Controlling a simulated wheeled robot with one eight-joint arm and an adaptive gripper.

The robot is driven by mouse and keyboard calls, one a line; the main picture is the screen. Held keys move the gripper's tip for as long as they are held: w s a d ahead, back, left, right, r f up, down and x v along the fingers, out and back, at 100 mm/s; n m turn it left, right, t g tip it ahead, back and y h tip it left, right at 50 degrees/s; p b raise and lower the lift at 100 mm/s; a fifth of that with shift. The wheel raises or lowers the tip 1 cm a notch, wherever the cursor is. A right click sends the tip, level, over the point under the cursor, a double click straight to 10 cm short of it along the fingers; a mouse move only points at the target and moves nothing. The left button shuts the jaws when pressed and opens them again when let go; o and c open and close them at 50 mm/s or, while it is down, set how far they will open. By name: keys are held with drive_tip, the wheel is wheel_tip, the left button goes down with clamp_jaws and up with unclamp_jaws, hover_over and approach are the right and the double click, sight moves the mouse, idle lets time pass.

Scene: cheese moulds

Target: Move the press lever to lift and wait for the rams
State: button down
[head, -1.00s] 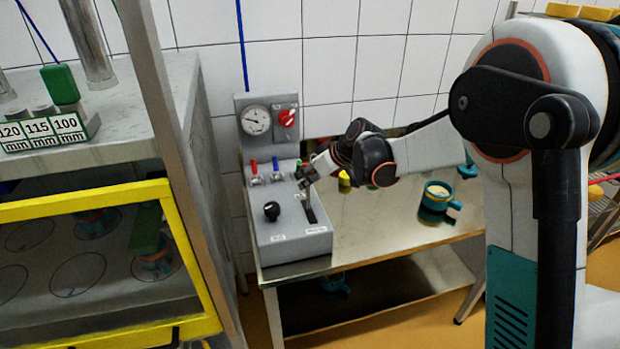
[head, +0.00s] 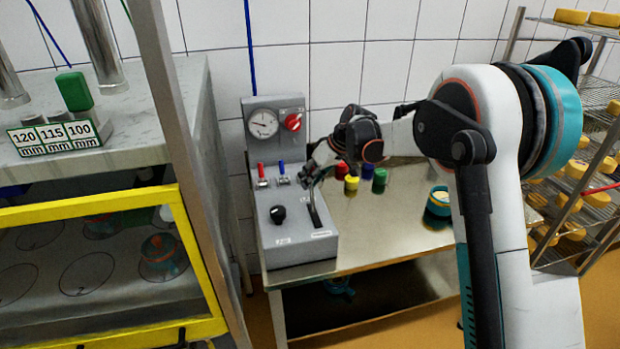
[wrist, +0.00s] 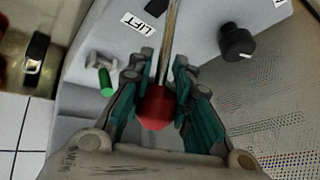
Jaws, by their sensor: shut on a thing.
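My gripper (wrist: 158,100) is shut on the red knob (wrist: 155,108) of the press lever, with teal finger pads on both sides of it. The lever's metal rod (wrist: 170,40) runs from the knob past a white "LIFT" label (wrist: 138,24) in the wrist view. In the head view my gripper (head: 309,175) is over the upper part of the grey control box (head: 262,218), at the lever's dark slot (head: 315,208); the knob is hidden there. The press (head: 110,330), with its yellow frame, stands at left. A teal mould with a reddish top (head: 160,252) is inside it.
The box carries a gauge (head: 262,123), a red rotary switch (head: 293,122), small red and blue valve handles and a black knob (head: 278,214). Coloured pots and a teal mould (head: 438,203) stand on the metal table (head: 370,235). A cheese rack (head: 590,220) is at right.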

drive_tip(key=c, duration=1.2)
unclamp_jaws()
drive_tip(key=shift+w, duration=0.2)
drive_tip(key=shift+c, duration=0.2)
drive_tip(key=shift+r, duration=0.1)
drive_tip(key=v, duration=1.2)
drive_tip(key=shift+s, duration=0.1)
